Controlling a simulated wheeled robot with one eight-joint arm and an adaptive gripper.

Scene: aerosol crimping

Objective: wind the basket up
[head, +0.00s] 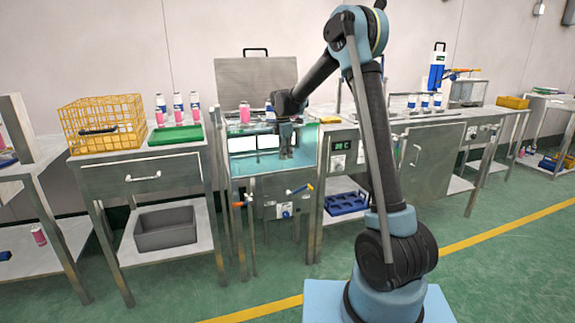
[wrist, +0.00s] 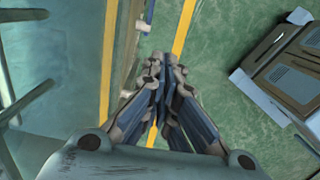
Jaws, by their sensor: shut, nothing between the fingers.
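My gripper (head: 286,150) hangs over the open water bath (head: 243,167), pointing down. In the wrist view its fingers (wrist: 165,65) are together with nothing between them. The bath's lid (head: 256,86) stands raised behind it. I cannot tell whether this handle winds a basket. A yellow wire basket (head: 105,125) stands on the table at the left; no basket can be made out inside the bath.
A green tray (head: 175,136) and several cans stand left of the bath. A panel with a green display (head: 341,146) is on its right. A grey bin (head: 165,228) and a blue crate (head: 346,203) are on lower shelves. The green floor in front is mostly clear.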

